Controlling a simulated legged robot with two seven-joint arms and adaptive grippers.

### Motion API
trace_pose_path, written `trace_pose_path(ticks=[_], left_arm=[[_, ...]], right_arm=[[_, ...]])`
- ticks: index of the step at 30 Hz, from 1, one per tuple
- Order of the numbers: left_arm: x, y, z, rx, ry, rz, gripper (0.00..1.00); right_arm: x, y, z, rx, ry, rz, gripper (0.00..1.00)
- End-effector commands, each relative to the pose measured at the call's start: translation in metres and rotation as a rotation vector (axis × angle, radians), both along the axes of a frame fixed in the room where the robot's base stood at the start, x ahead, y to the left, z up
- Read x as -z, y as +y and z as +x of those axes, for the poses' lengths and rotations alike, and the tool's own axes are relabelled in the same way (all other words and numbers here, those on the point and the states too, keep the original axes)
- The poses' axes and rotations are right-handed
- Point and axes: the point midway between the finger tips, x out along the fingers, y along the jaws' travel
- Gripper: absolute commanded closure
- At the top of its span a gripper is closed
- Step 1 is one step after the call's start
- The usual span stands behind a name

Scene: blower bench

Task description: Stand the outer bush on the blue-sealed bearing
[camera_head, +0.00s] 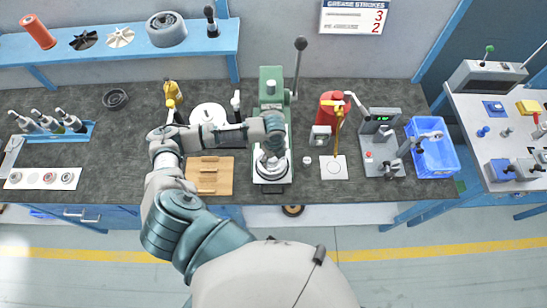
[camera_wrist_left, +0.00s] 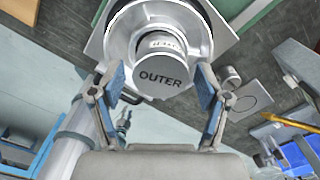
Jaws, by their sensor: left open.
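The outer bush (camera_wrist_left: 162,75), a grey cylinder marked OUTER, stands between the fingers of my left gripper (camera_wrist_left: 161,82) in the left wrist view. The fingers are open, with a gap on each side of the bush. The bush sits over the middle of a silver round housing (camera_wrist_left: 195,35) on the press. In the head view my left gripper (camera_head: 270,148) is above the press base (camera_head: 272,188) and hides most of the bush. I cannot make out the blue-sealed bearing; whatever lies under the bush is hidden. My right gripper is not in view.
The green press (camera_head: 272,85) has a lever (camera_head: 299,60) at its right. A small metal cylinder (camera_head: 307,161), a red canister (camera_head: 330,108) and a blue crate (camera_head: 432,150) stand to the right. A wooden board (camera_head: 212,185) and a white card (camera_head: 20,180) with bearings lie left.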

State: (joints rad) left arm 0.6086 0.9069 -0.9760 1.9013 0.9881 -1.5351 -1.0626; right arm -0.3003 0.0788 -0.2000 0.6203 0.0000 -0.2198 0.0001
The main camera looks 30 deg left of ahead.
Motion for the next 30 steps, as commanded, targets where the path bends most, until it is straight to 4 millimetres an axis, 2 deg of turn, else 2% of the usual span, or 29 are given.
trace_pose_path(ticks=[5, 12, 18, 23, 30], left_arm=[[-0.022, 0.0, 0.001, 0.001, -0.004, 0.0, 0.24], [-0.079, 0.0, 0.002, 0.001, -0.006, 0.0, 0.24], [-0.114, -0.001, 0.001, 0.0, -0.003, -0.001, 0.24], [-0.126, 0.0, 0.001, 0.0, -0.001, 0.0, 0.24], [-0.127, 0.0, 0.001, -0.001, -0.001, 0.0, 0.24]], right_arm=[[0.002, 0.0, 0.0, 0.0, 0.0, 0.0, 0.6], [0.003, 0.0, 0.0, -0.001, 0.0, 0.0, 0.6], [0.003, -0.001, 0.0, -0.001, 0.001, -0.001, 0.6], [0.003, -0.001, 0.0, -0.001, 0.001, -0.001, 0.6], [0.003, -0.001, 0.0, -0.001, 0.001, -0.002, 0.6]])
